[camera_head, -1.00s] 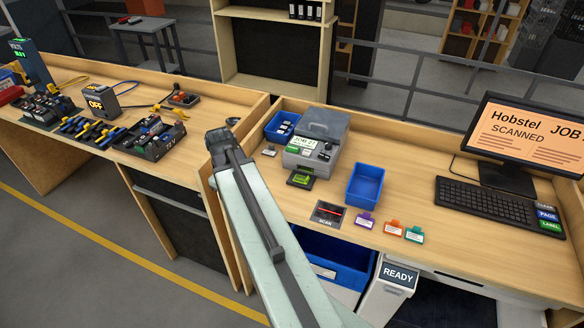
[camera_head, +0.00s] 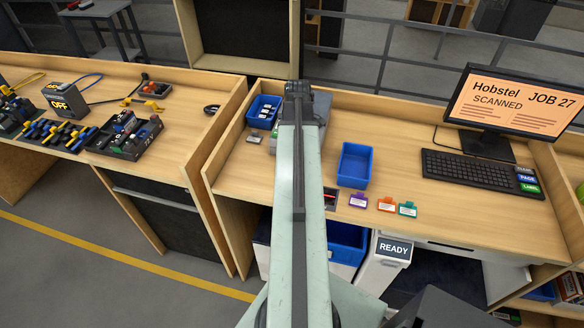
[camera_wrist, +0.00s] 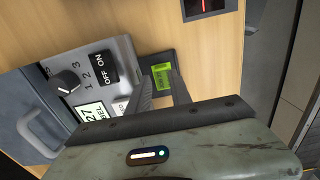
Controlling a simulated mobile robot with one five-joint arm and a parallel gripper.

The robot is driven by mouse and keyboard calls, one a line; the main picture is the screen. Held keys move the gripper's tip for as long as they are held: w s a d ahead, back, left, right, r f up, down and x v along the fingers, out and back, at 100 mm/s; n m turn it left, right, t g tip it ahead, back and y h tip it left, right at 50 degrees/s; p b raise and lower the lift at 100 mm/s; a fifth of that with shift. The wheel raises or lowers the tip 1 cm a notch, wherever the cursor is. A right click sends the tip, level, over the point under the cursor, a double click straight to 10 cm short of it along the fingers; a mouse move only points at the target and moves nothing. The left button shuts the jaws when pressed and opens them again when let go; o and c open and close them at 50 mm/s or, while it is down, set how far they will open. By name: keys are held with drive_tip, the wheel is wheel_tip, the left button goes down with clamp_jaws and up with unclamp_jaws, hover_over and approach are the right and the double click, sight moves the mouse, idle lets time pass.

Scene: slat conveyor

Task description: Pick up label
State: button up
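A small yellow-green label (camera_wrist: 162,76) shows in the wrist view at a dark outlet plate beside the grey label printer (camera_wrist: 62,66). My gripper (camera_wrist: 161,88) is there too, its two grey fingers spread apart with a gap between them. The fingertips are close to the label, one on each side of it in the picture. I cannot tell whether they touch it. In the head view my arm covers the label and most of the printer.
The printer has a dial, an OFF/ON switch (camera_wrist: 103,67) and a grey handle. A scan pad (camera_wrist: 207,6) lies nearby. A blue tray (camera_head: 355,164), colored tags (camera_head: 386,204), a keyboard (camera_head: 470,172) and a monitor reading "SCANNED" (camera_head: 514,108) stand to the right. A blue bin (camera_head: 263,111) is left.

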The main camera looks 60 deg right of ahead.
wheel_tip(320, 180, down, 5)
drive_tip(key=b, duration=0.5)
drive_tip(key=shift+a+f, duration=0.1)
drive_tip(key=shift+f, duration=0.05)
drive_tip(key=shift+r, duration=0.2)
drive_tip(key=c, duration=0.4)
drive_tip(key=shift+o, duration=0.2)
wheel_tip(320, 180, up, 10)
drive_tip(key=p, duration=1)
